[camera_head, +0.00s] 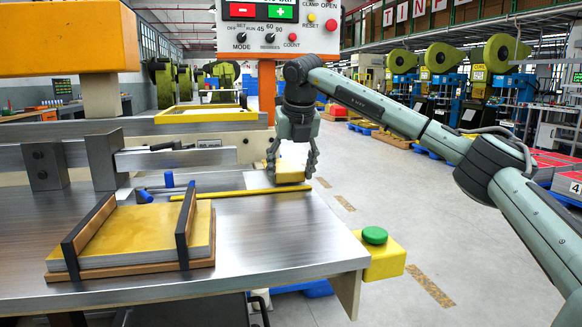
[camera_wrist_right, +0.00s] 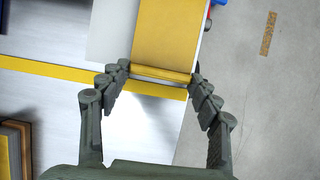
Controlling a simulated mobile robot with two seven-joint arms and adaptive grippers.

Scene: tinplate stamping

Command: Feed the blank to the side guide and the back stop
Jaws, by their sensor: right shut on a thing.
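My right gripper (camera_head: 291,172) is over the right end of the steel press table (camera_head: 240,235). Its fingers are shut on a gold-yellow piece (camera_head: 290,177), which looks like the blank. In the right wrist view the gold piece (camera_wrist_right: 168,35) stretches away from the fingertips (camera_wrist_right: 161,74), with a raised yellow lip between them. A yellow strip (camera_head: 235,193) lies across the table and passes just below the fingertips in the right wrist view (camera_wrist_right: 50,68). I cannot tell for certain which parts are the side guide and back stop. My left gripper is not in view.
A wooden tray (camera_head: 150,270) with dark uprights holds a stack of gold sheets (camera_head: 145,232) at the left. Blue-ended parts (camera_head: 145,196) lie behind it. A green button on a yellow box (camera_head: 375,236) sits at the table's right corner. A control panel (camera_head: 280,20) hangs above.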

